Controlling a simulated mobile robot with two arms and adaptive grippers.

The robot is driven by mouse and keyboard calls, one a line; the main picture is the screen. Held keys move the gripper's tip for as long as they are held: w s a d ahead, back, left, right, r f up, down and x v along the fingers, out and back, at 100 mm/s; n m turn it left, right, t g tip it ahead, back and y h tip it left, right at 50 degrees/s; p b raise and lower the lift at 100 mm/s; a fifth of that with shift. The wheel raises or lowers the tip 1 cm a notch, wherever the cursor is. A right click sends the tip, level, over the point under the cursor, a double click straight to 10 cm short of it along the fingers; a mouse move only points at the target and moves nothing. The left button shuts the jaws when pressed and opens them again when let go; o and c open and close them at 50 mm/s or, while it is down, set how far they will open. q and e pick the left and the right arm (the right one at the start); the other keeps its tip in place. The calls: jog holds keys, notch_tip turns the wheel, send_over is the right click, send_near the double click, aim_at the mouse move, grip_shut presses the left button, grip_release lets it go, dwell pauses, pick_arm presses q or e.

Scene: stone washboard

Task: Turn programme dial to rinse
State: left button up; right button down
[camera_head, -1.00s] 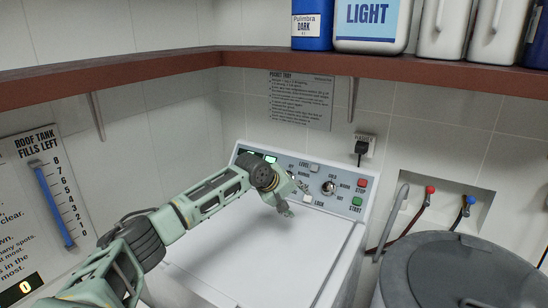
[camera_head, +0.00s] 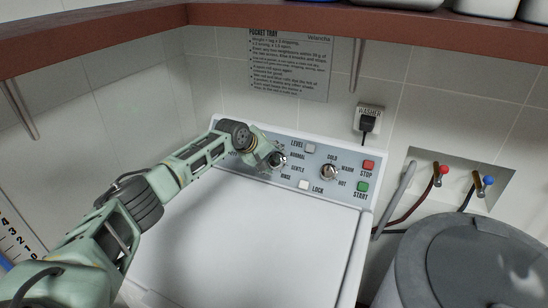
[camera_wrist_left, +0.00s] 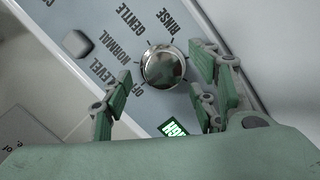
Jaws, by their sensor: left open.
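The programme dial (camera_wrist_left: 163,66) is a shiny round knob on the washer's grey-blue control panel. Tick marks and the words OFF, NORMAL, GENTLE and RINSE surround it in the left wrist view. I cannot tell which word it points to. My left gripper (camera_wrist_left: 160,70) is open, with fingers on either side of the dial; I cannot tell whether they touch it. In the head view my left gripper (camera_head: 268,160) is at the panel and partly hides the dial (camera_head: 279,160). My right gripper is not in view.
A second dial (camera_head: 329,172) for temperature, the red STOP button (camera_head: 367,165), the green START button (camera_head: 362,186), the LEVEL button (camera_head: 310,148) and the LOCK button (camera_head: 304,184) are close by. The white lid (camera_head: 250,235) is clear. A grey bin (camera_head: 465,260) stands at right.

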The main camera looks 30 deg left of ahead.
aim_at(276, 161)
pick_arm(q)
jog(key=shift+x, duration=0.9)
jog(key=shift+w+a+f, duration=0.15)
jog(key=shift+w+f, duration=0.05)
jog(key=shift+w, duration=0.1)
jog(key=shift+c, duration=0.4)
jog(key=c, duration=0.9)
jog(key=shift+c, duration=0.5)
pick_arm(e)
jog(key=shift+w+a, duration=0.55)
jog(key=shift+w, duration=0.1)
